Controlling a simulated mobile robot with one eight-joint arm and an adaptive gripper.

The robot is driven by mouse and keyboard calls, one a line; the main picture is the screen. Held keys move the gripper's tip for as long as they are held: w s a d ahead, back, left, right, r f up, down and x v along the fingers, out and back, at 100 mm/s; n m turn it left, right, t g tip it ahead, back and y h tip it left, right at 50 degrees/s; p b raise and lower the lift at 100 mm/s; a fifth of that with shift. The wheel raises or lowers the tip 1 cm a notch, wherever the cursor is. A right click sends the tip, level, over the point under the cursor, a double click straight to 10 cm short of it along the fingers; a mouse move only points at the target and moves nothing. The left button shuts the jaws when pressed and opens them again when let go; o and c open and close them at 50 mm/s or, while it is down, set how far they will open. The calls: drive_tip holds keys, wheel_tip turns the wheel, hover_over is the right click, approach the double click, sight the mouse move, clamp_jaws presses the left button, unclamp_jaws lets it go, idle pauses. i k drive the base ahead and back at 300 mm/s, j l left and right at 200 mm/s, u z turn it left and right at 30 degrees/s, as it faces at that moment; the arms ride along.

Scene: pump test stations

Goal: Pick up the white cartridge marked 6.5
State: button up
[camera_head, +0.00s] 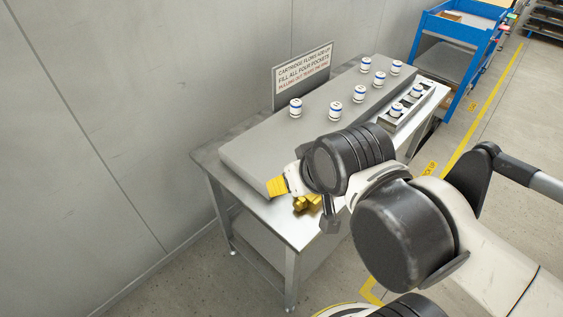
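Several white cartridges with blue bands stand upright on a raised grey slab (262,150): one at the left (296,107), one right of it (335,111), one in the middle (360,94), and others farther back (379,79), (366,64), (397,67). Their markings are too small to read, so I cannot tell which is 6.5. Two more cartridges (397,109), (417,90) sit in a pocketed tray (391,124) at the right. My wrist is over the table's near end, apart from the cartridges. My gripper (329,216) is mostly hidden; its opening does not show.
A sign (303,76) stands behind the slab. A brass-coloured object (307,203) is near the table's (291,234) front end, partly hidden by my arm. A grey wall (150,90) is close behind. A blue cart (456,27) stands beyond the table. Floor is clear at front left.

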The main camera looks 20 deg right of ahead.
sight(379, 77)
drive_tip(key=z, duration=1.25)
drive_tip(key=i+l+z, duration=0.1)
drive_tip(key=i+z, duration=0.25)
drive_tip(key=i+j+z, duration=0.1)
drive_tip(key=i+z, duration=0.3)
drive_tip(key=i, duration=0.15)
